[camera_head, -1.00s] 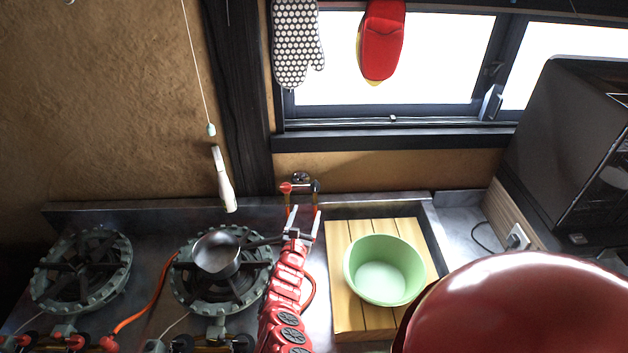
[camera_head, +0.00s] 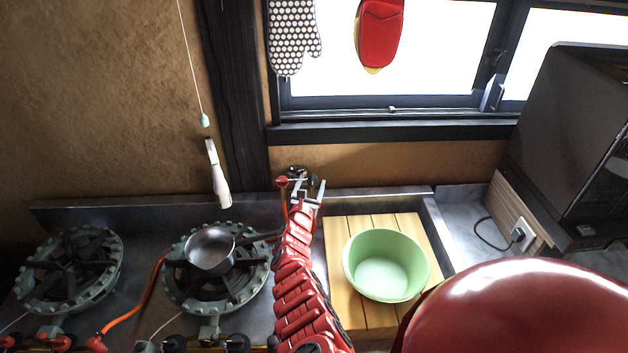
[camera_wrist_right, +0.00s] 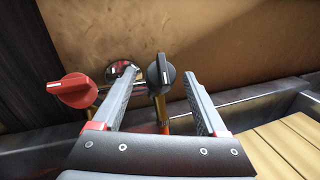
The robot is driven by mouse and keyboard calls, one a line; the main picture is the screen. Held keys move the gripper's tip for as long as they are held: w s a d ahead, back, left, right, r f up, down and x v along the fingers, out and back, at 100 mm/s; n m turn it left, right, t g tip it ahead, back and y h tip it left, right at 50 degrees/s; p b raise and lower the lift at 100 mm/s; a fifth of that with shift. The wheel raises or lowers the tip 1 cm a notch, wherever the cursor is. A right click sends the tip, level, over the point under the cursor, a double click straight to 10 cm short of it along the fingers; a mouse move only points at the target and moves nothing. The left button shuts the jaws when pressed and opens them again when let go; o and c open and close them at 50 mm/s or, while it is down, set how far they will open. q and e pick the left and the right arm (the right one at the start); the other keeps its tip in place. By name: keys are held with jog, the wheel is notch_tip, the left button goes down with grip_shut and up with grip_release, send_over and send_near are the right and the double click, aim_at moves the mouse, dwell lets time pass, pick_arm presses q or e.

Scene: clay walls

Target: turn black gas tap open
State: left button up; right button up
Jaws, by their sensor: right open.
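The black gas tap (camera_wrist_right: 161,74) is on the wall fitting, with its knob between the two fingers of my open right gripper (camera_wrist_right: 158,85) in the right wrist view. The fingers stand to either side of it, and no contact shows. The red tap (camera_wrist_right: 73,90) is to its left, outside the fingers. In the head view my right gripper (camera_head: 308,188) reaches up to the fitting by the wall and partly covers the taps; the red tap (camera_head: 282,182) shows just left of it. My left gripper is not in view.
A pan (camera_head: 210,252) sits on the right-hand gas burner, left of my right arm. A green bowl (camera_head: 385,265) stands on a slatted wooden board (camera_head: 347,232) to the right. A white-handled thing (camera_head: 217,172) leans or hangs at the wall. A dark appliance (camera_head: 565,135) stands far right.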

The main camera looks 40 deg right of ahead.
jog(key=b+x, duration=0.1)
jog(key=x, duration=0.2)
jog(key=shift+f+b, duration=0.1)
jog(key=shift+b, duration=0.25)
jog(key=shift+w+d+r+b, duration=0.3)
jog(key=shift+w+d, duration=0.15)
jog(key=shift+w, duration=0.05)
jog(key=shift+c, duration=0.3)
grip_shut()
